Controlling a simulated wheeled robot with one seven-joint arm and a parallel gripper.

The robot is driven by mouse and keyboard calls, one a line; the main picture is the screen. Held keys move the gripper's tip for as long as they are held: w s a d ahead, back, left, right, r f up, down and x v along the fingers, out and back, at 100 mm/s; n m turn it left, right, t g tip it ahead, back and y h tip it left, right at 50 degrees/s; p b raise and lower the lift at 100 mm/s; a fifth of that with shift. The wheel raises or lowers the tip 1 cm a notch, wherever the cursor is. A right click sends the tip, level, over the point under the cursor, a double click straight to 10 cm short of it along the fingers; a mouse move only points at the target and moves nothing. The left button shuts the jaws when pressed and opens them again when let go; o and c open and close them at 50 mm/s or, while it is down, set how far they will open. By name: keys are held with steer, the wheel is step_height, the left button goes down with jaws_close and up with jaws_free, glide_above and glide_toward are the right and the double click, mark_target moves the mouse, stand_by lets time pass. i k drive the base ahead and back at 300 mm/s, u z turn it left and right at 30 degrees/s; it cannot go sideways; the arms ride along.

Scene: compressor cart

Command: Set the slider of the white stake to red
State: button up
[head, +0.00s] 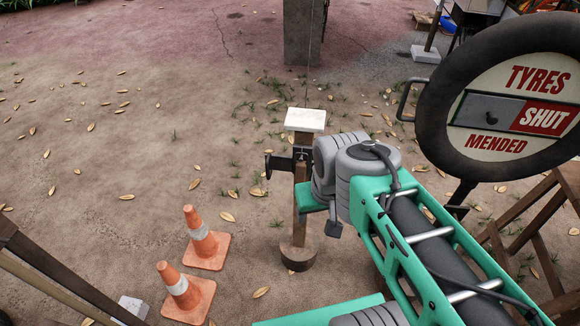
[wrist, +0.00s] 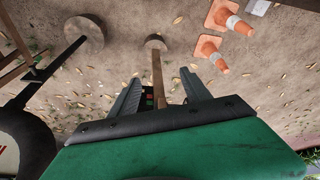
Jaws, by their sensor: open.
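The white stake (head: 303,215) stands upright on a round base, with a white square cap (head: 305,120) on top. In the wrist view, its wooden post (wrist: 158,78) runs up between the two grey fingers of my gripper (wrist: 161,80). The fingers are apart, with the post between them and gaps showing. A small dark panel with red and green patches (wrist: 150,97) shows beside the post, near the left finger. The slider cannot be told clearly. In the head view, dark parts lie at the post below the cap, and my arm hides the right side.
Two orange cones (head: 205,243) (head: 182,291) stand left of the stake. A tyre sign (head: 436,115) reading "TYRES SHUT MENDED" stands at the right, above wooden framing (head: 520,215). A concrete pillar (head: 302,30) is behind.

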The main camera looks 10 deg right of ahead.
mark_target(285, 163)
steer(key=u, duration=0.55)
steer(key=k, duration=0.2)
steer(key=u, duration=1.5)
steer(key=i, duration=0.5)
steer(key=z, duration=0.05)
